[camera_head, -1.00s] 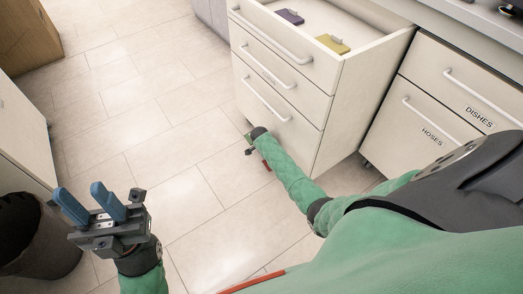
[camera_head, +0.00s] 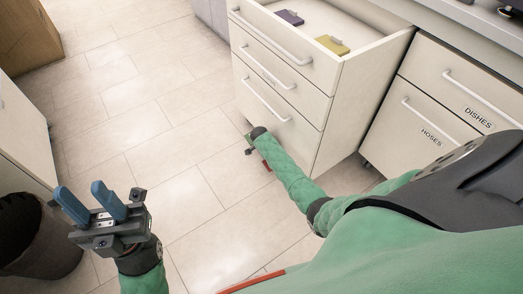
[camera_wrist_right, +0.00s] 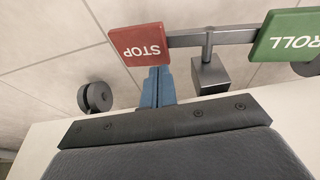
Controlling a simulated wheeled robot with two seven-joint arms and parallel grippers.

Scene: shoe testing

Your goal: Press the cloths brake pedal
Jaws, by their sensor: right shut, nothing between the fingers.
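The red pedal marked STOP (camera_wrist_right: 140,44) and the green pedal marked ROLL (camera_wrist_right: 287,36) sit on a grey bar low at the cabinet in the right wrist view. My right gripper (camera_wrist_right: 158,72) is shut and empty, with its blue fingertips at the lower right edge of the red pedal; I cannot tell whether they touch it. In the head view, slivers of the red pedal (camera_head: 267,166) and green pedal (camera_head: 248,138) show beside my right arm, which hides the gripper. My left gripper (camera_head: 80,189) is open and empty at the lower left.
The drawer cabinet (camera_head: 273,128) has its top drawer open, with a purple (camera_head: 290,17) and a yellow item (camera_head: 333,44) inside. Its middle label is too small to read surely. Drawers marked HOSES and DISHES (camera_head: 447,97) stand right. A dark bin (camera_head: 40,245) is near my left gripper.

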